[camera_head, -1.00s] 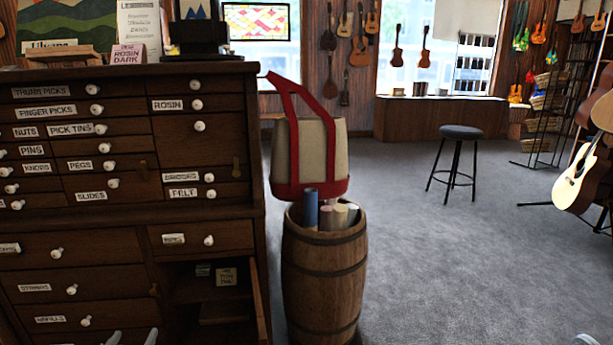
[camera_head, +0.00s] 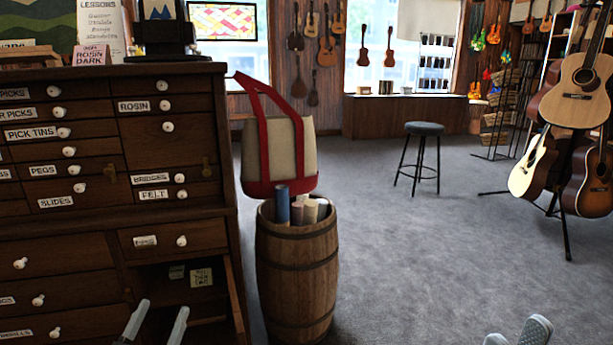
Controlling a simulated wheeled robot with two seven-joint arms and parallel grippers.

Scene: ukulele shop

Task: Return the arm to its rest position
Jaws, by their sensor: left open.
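My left gripper (camera_head: 156,324) shows at the lower edge of the head view. Its two grey fingertips are apart with nothing between them, in front of the lower part of the dark wooden drawer cabinet (camera_head: 60,220). My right gripper (camera_head: 516,337) shows only as grey fingertips at the bottom edge, right of centre, over the carpet. Too little of it is in view to tell how far its fingers are apart. Both arms are otherwise out of the picture.
An open compartment with a swung-out door (camera_head: 236,300) is beyond my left gripper. A stool (camera_head: 425,130) and guitars on a stand (camera_head: 580,95) are farther right. Open carpet lies between.

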